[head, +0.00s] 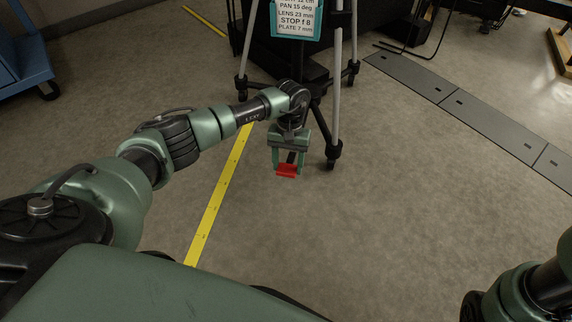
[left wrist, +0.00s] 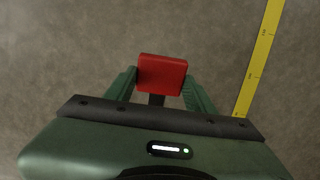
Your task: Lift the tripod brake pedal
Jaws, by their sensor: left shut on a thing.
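The red brake pedal (head: 287,170) sits low between the tripod's front wheels, at the end of a dark lever. In the left wrist view the red pedal (left wrist: 162,74) lies between the two green fingers. My left gripper (head: 288,165) is shut on the pedal, one finger at each side. The tripod (head: 337,80) stands on black casters behind the gripper, with a teal label card (head: 296,20) hung on it. My wrist hides part of the tripod's base. My right gripper is out of view; only part of that arm shows at the lower right.
A yellow measuring tape strip (head: 218,196) runs along the floor left of the gripper. A grey floor cable cover (head: 480,120) crosses at the right. A blue cart (head: 22,55) stands at the upper left. The floor in front and to the right is clear.

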